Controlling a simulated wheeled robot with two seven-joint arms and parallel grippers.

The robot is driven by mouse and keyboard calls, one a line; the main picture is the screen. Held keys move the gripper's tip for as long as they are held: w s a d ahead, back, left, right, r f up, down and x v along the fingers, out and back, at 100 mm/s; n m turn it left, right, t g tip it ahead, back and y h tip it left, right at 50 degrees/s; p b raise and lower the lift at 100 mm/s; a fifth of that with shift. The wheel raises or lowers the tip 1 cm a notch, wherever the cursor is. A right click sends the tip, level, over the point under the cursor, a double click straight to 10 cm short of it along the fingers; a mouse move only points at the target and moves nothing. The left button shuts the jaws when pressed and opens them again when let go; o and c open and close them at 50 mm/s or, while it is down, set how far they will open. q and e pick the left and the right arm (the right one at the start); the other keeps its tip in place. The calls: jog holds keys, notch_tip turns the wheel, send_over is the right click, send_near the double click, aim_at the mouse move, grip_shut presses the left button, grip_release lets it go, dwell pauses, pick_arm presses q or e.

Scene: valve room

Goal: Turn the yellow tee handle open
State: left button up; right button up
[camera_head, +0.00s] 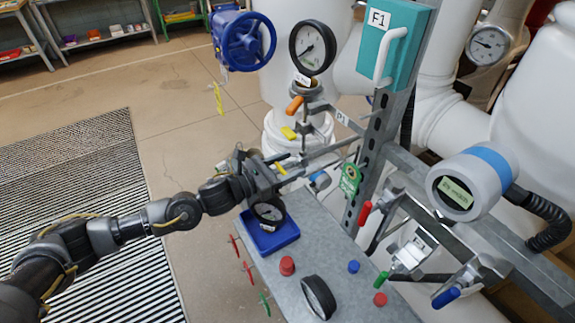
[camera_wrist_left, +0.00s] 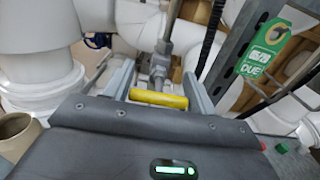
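The yellow tee handle (camera_wrist_left: 158,99) is a short bar on a grey valve stem. In the left wrist view it lies crosswise between the two fingers of my left gripper (camera_wrist_left: 160,84), with one finger by each end. The fingers are spread apart, and I cannot tell whether they touch the handle. In the head view my left gripper (camera_head: 283,172) reaches the pipework from the left, above the bench. A bit of the yellow handle (camera_head: 281,168) shows there, largely hidden by the gripper. My right gripper is not in view.
The grey bench (camera_head: 330,245) holds a gauge on a blue base (camera_head: 270,243), a loose black gauge (camera_head: 318,297) and small caps. Orange (camera_head: 294,105), red (camera_head: 364,214) and blue (camera_head: 446,297) handles are nearby. A green tag (camera_head: 350,179) hangs right of the gripper.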

pick_arm(q)
jog(key=c, duration=0.5)
jog(key=shift+f+n, duration=0.1)
jog(key=shift+n, duration=0.2)
jog(key=n+b, duration=0.1)
jog(key=n, duration=0.1)
jog(key=shift+n, duration=0.3)
jog(key=shift+n+b, duration=0.3)
jog(key=shift+n, duration=0.9)
jog(key=shift+w+a+n, duration=0.1)
jog(key=shift+n, duration=0.5)
